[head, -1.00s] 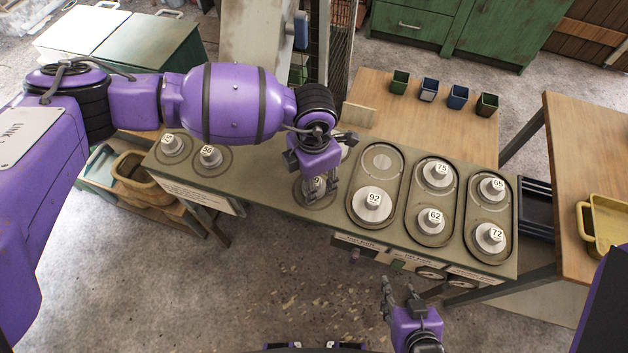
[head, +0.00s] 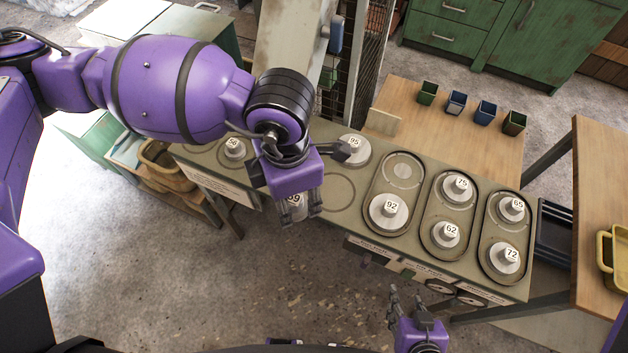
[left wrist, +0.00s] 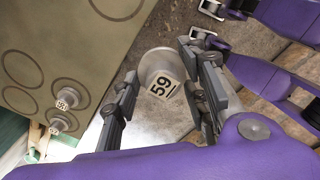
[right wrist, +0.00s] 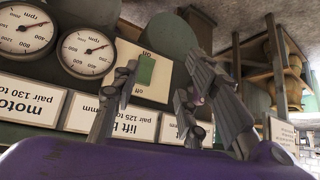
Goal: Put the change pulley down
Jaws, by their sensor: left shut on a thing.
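The change pulley, a grey disc with a hub labelled 59 (head: 294,204), is in my left gripper (head: 297,210). The left wrist view shows the pulley (left wrist: 160,82) between the two fingers (left wrist: 160,92), with floor behind it. In the head view it hangs at the bench's front edge, left of an empty ringed place (head: 336,192); the gripper hides part of it. The grey-green bench (head: 352,222) carries the other pulleys. My right gripper (head: 407,305) is open and empty in front of the bench; its fingers (right wrist: 158,95) stand apart before the bench's front panel.
Pulleys 56 (head: 234,148) and 95 (head: 353,148) stand on the bench's left part. Pulleys 92 (head: 389,210), 75 (head: 459,187), 62 (head: 445,234), 65 (head: 511,207) and 72 (head: 505,257) stand in oval recesses. Small coloured bins (head: 456,103) stand behind.

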